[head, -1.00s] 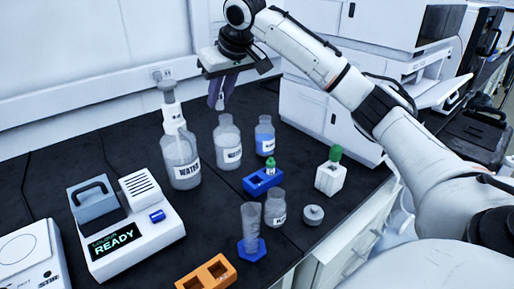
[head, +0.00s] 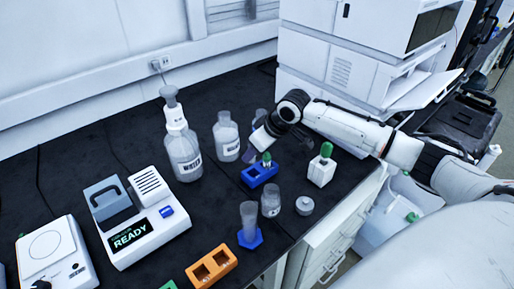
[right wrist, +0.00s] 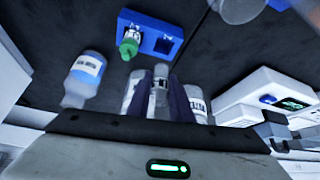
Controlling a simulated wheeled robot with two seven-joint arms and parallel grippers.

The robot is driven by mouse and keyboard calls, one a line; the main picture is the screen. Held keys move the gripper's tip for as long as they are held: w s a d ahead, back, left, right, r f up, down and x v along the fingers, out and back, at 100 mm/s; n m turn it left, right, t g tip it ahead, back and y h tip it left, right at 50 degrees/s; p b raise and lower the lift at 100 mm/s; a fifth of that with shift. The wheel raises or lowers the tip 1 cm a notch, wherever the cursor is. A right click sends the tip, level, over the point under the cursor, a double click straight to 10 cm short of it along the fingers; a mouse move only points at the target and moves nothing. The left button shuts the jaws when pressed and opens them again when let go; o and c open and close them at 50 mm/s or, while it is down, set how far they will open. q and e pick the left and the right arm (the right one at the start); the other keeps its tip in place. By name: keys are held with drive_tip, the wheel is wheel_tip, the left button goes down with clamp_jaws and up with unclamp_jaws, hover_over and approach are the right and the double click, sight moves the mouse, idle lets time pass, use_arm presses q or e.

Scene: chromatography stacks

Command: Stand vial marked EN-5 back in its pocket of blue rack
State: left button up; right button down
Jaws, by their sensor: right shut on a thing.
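The blue rack (head: 247,180) sits on the black bench; it also shows at the top of the right wrist view (right wrist: 187,29). One pocket holds a green-capped vial (right wrist: 129,46), which also shows in the head view (head: 267,159). The pocket beside it looks empty. My right gripper (head: 251,153) is just behind and left of the rack. In the right wrist view its purple fingers (right wrist: 168,95) are shut on a narrow clear vial (right wrist: 160,75), short of the rack. I cannot read its mark. My left gripper is not in view.
A clear bottle (head: 226,136) and a wash bottle (head: 183,155) stand left of the gripper; a blue-filled bottle (right wrist: 85,75) is close behind. A white holder (head: 321,173), jar (head: 271,202), lid (head: 305,206), blue-based cylinder (head: 249,222) and orange rack (head: 226,265) surround the rack.

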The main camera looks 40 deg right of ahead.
sight(255, 162)
drive_tip(key=shift+f+b, duration=0.7)
drive_tip(key=shift+f, duration=0.4)
wheel_tip(255, 162, down, 2)
drive_tip(key=shift+b, duration=1.25)
drive_tip(key=shift+r, duration=0.1)
drive_tip(key=shift+s+r+p, duration=0.1)
drive_tip(key=shift+s+p, duration=0.05)
drive_tip(key=shift+p, duration=0.45)
drive_tip(key=shift+p, duration=0.7)
drive_tip(key=shift+f, duration=0.25)
